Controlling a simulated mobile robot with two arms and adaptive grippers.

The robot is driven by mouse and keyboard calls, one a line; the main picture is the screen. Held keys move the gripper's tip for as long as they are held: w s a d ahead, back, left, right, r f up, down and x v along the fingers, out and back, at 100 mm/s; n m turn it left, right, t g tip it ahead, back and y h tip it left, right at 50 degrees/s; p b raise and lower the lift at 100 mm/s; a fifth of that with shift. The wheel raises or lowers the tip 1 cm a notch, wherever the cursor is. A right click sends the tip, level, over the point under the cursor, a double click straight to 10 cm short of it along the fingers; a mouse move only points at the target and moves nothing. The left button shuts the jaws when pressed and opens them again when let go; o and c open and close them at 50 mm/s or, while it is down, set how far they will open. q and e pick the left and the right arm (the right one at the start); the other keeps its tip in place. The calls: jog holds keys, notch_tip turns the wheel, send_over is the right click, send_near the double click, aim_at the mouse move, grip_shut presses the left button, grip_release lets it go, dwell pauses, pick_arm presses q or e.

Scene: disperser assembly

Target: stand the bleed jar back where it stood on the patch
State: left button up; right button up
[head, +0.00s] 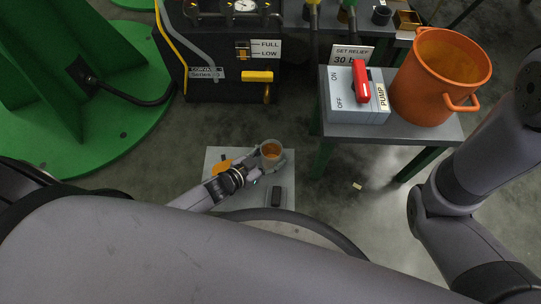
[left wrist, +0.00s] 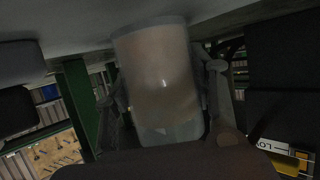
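The bleed jar (head: 271,151) is a small clear jar with amber liquid, seen from above over the right part of the pale grey patch (head: 222,154). My left gripper (head: 268,160) has its fingers on both sides of the jar. In the left wrist view the jar (left wrist: 158,75) fills the middle, with a finger of the gripper (left wrist: 160,95) against each side. That view is upside down, and the jar looks upright, its base close to a pale surface. I cannot tell if it touches. My right gripper is out of view.
A bench with a pump switch box (head: 352,105) and an orange pot (head: 437,80) stands at the right. A black unit (head: 215,85) stands behind.

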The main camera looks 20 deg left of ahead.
pick_arm(q)
jog(key=o, duration=0.4)
jog(key=shift+r, duration=0.1)
